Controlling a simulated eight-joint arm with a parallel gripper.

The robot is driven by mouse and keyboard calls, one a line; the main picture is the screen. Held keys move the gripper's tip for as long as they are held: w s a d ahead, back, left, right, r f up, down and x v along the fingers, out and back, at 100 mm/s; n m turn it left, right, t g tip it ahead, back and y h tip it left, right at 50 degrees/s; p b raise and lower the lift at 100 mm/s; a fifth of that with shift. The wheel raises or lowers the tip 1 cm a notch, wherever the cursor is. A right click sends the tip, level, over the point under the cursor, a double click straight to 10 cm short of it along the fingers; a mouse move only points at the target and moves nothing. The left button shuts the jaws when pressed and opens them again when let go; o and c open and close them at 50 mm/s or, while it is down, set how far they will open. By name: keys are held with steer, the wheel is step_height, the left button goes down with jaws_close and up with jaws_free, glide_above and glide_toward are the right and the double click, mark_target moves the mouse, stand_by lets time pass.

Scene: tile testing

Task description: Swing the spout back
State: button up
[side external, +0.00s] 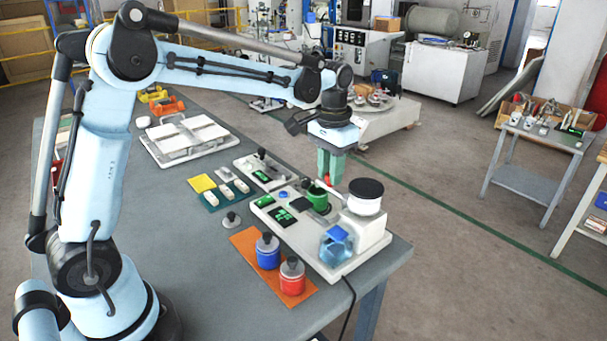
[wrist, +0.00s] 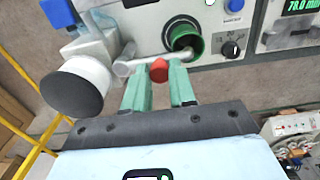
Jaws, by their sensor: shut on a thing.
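The spout (wrist: 140,63) is a pale grey tube running from the white dispenser with a black lid (side external: 366,195) towards the green cup (side external: 317,197). Its far end is at the cup's rim in the wrist view. A red knob (wrist: 159,70) sits on the spout and shows small in the side view (side external: 328,181). My gripper (wrist: 159,76) is shut on the red knob, with one green finger on each side of it. In the side view, my gripper (side external: 329,176) points down beside the cup and hides most of the spout.
Blue (side external: 267,251) and red (side external: 292,275) jars stand on an orange mat. A small instrument (side external: 264,172) and white trays (side external: 190,140) lie farther back. The table edge is close on the right.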

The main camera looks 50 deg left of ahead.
steer(key=shift+w, duration=0.15)
steer(key=shift+w+d, duration=0.15)
steer(key=shift+w, duration=0.55)
steer(key=shift+w+d, duration=0.35)
steer(key=shift+w, duration=0.2)
steer(key=shift+d, duration=0.1)
steer(key=shift+w+d, duration=0.45)
steer(key=shift+w, duration=0.15)
